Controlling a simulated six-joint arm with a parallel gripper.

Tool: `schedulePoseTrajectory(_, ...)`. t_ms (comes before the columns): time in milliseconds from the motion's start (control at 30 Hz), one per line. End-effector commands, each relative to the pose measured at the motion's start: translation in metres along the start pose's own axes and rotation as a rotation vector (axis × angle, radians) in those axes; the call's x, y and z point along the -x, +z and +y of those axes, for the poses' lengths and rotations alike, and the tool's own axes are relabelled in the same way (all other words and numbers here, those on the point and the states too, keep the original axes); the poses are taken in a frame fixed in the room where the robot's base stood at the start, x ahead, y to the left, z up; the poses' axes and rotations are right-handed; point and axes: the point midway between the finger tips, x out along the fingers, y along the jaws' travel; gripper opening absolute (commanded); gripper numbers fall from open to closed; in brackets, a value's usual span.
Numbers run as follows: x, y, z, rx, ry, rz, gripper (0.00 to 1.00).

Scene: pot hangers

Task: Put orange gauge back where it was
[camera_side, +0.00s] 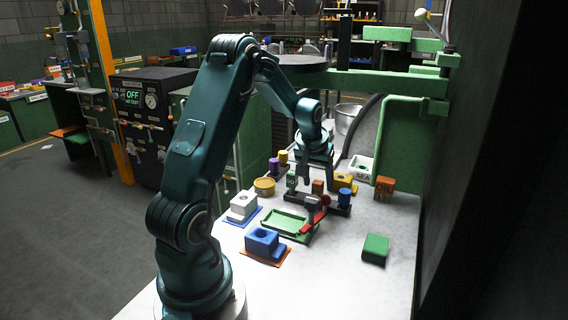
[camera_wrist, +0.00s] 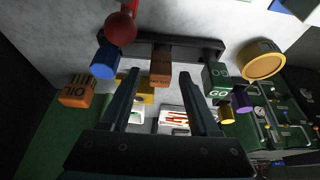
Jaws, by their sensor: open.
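The orange gauge, seen as a small orange-brown block (camera_side: 318,187), stands at the black rack (camera_side: 298,200), between the green GO block (camera_side: 292,180) and the blue cylinder (camera_side: 345,197). In the wrist view the orange gauge (camera_wrist: 160,62) shows between and beyond my fingertips, with the rack (camera_wrist: 186,41) behind it. My gripper (camera_side: 317,181) is open and points down over the rack. In the wrist view its fingers (camera_wrist: 160,74) are spread, with nothing visibly clamped. I cannot tell whether they straddle the gauge or are still above it.
A red ball-ended handle (camera_wrist: 121,29) stands close beside the rack. Nearby are a green tray (camera_side: 268,221), a blue holed block (camera_side: 263,241), a grey holed block (camera_side: 243,204), a yellow tin (camera_side: 264,187) and an OIL box (camera_side: 384,186). Table right of the green block (camera_side: 375,248) is clear.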

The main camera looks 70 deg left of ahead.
Motion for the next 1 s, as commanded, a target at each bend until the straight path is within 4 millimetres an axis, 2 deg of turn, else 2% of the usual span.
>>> schedulePoseTrajectory(400,0.079,-0.001,0.000,-0.001,0.001,0.006,0.62)
schedulePoseTrajectory(533,0.097,-0.001,0.000,-0.002,0.001,0.004,0.62)
schedulePoseTrajectory(733,0.112,0.004,0.005,-0.017,0.008,0.002,0.62)
schedulePoseTrajectory(867,0.133,0.024,0.028,-0.098,0.044,0.015,0.62)
schedulePoseTrajectory(1000,0.166,0.070,0.059,-0.253,0.116,0.035,0.62)
